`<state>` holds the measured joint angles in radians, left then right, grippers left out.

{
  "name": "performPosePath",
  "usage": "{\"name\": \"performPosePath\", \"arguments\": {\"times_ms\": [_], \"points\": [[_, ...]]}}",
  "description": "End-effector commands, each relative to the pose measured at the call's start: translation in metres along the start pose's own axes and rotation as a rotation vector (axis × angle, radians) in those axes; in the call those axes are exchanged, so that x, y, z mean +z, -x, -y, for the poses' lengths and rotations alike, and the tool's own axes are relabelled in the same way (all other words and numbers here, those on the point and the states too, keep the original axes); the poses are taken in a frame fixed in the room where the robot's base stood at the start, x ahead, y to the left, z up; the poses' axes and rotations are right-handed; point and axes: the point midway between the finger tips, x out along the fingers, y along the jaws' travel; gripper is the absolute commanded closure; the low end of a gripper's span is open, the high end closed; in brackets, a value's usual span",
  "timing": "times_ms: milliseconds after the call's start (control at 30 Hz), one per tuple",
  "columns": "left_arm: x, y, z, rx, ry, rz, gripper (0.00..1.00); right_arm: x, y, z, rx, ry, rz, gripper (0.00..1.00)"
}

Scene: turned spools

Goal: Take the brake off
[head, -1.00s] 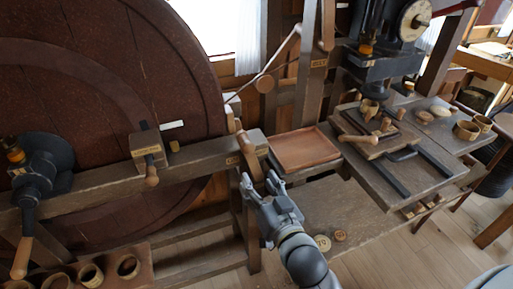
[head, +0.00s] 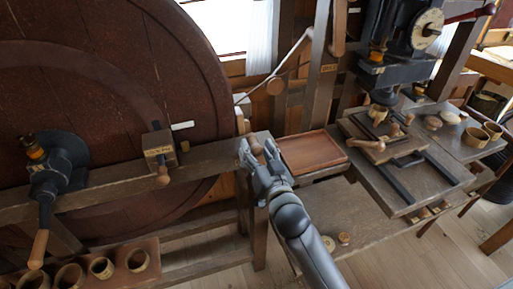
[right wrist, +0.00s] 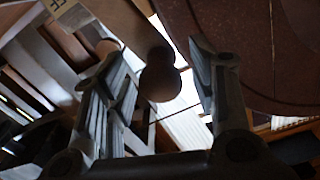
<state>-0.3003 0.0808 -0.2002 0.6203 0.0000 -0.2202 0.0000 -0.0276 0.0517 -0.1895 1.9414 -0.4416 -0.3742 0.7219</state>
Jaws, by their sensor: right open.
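In the right wrist view the dark knob (right wrist: 160,76) lies between the two open fingers (right wrist: 160,95), with a gap at each side; contact cannot be told. A pale label (right wrist: 58,5) with partly cut lettering shows at the top left there. My left gripper is not in view.
A shallow wooden tray (head: 314,152) lies just right of my right gripper. A press (head: 395,65) stands over a bench with turned pieces at the right. A black crank (head: 55,165) and a labelled block (head: 160,147) sit on the left rail. Several wooden cups (head: 102,267) stand lower left.

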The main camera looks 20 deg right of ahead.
Motion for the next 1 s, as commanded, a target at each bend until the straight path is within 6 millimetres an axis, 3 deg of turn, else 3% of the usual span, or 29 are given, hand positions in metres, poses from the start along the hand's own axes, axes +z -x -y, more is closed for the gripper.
{"name": "performPosePath", "arguments": {"times_ms": [367, 767, 1000], "points": [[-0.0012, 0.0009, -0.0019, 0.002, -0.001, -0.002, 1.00, 0.0002, -0.0044, 0.0002, 0.000, -0.001, 0.000, 0.49], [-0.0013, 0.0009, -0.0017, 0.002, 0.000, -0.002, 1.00, 0.0002, -0.0042, 0.0002, 0.000, -0.001, 0.000, 1.00], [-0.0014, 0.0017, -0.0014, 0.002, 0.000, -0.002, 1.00, -0.0007, -0.0042, -0.0007, 0.000, -0.006, 0.000, 1.00]]}}
